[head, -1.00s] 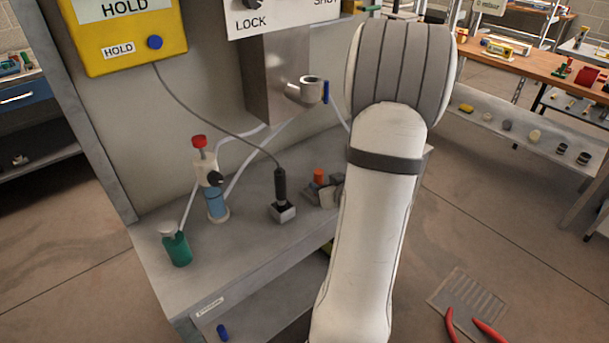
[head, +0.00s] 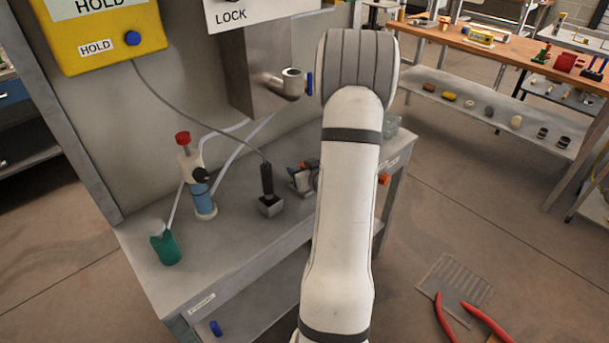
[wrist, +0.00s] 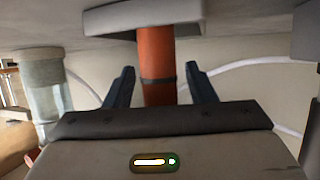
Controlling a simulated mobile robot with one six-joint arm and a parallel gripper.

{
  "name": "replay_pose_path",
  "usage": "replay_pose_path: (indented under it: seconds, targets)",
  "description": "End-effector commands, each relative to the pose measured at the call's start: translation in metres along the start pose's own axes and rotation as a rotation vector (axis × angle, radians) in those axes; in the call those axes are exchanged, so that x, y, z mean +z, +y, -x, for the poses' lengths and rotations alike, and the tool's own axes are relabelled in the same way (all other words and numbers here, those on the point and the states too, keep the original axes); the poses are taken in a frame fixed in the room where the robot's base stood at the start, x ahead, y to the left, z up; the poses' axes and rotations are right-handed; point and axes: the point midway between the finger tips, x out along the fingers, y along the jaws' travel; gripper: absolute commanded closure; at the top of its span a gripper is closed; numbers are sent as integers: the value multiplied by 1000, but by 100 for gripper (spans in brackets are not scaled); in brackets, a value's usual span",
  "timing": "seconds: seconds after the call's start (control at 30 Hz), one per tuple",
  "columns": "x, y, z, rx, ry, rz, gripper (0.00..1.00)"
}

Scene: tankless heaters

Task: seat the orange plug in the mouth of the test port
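The orange plug (wrist: 157,60), with a dark band, shows in the wrist view between the two dark fingers of my gripper (wrist: 161,74). The fingers look open, with a narrow gap on each side of the plug. The plug's far end meets a grey block (wrist: 105,20) at the bench surface. In the head view my arm hides the plug and most of my gripper. A metal pipe fitting (head: 290,82) with an upward open mouth and a blue handle sticks out from the steel box; it looks like the test port.
On the grey bench (head: 235,235) stand a green bottle (head: 166,246), a blue-and-white cylinder with a red top (head: 202,195) and a black-handled device (head: 267,190) on a cable. A clear jar (wrist: 45,90) stands near my gripper. A small orange item (head: 384,179) shows at the bench's right edge.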

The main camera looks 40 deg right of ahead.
Motion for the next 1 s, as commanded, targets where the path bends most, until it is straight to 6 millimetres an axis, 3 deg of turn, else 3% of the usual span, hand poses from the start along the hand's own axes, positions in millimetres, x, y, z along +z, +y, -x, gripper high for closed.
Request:
replay_pose_path:
  seconds: [0.57,0.83,1.0]
  targets:
    - [0,-1,0,-2,-1,1,97]
    - [-3,-1,1,-2,0,2,97]
    - [-25,-1,10,-2,4,5,97]
